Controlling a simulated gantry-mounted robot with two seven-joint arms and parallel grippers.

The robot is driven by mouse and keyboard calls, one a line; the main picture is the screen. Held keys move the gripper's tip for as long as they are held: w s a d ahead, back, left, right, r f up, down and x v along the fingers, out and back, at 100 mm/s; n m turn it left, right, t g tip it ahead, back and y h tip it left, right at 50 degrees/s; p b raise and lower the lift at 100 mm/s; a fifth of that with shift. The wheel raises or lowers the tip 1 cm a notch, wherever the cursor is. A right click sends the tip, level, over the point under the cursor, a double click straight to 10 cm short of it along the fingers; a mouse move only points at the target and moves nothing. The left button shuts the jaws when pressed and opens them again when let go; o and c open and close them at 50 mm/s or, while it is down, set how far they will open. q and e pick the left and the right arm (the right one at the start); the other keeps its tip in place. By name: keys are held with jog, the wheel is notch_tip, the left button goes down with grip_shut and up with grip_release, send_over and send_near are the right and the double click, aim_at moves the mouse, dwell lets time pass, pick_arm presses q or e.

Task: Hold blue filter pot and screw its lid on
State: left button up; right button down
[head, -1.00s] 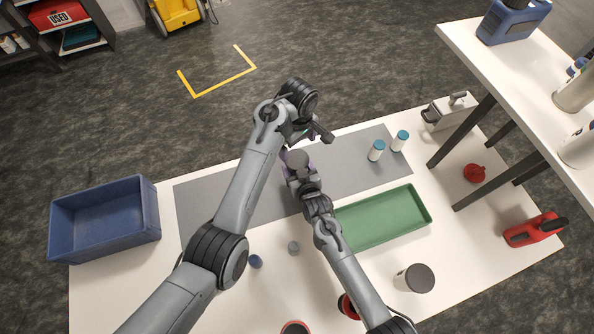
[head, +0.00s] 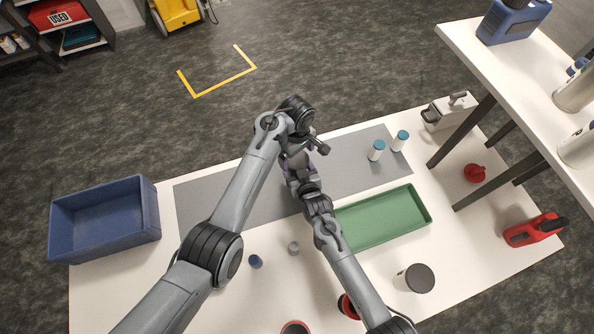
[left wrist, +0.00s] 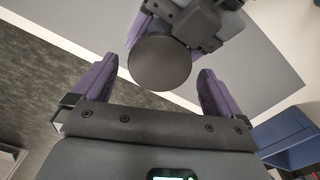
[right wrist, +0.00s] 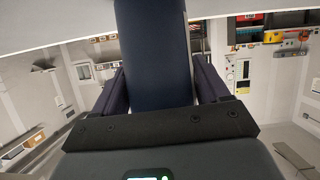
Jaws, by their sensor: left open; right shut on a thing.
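My right gripper (right wrist: 157,66) is shut on the dark blue filter pot (right wrist: 153,40), with a finger on each side, in the right wrist view. In the left wrist view a dark grey round lid (left wrist: 160,63) faces the camera at the pot's end, in front of my right gripper. Whether it is screwed tight cannot be told. My left gripper (left wrist: 160,82) is open, its purple fingers on either side of the lid with gaps. In the head view my left gripper (head: 298,148) is above my right gripper (head: 300,175) and hides the lid and most of the pot.
A grey mat (head: 205,205) lies under the arms. A blue bin (head: 105,215) stands left, a green tray (head: 385,220) right. A blue cap (head: 256,261) and a grey cap (head: 293,248) lie in front.

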pick_arm(q)
jog(key=shift+f, duration=1.2)
jog(key=c, duration=1.1)
jog(key=m, duration=0.9)
jog(key=shift+m, duration=0.4)
jog(key=o, duration=1.1)
jog(key=shift+r, duration=2.25)
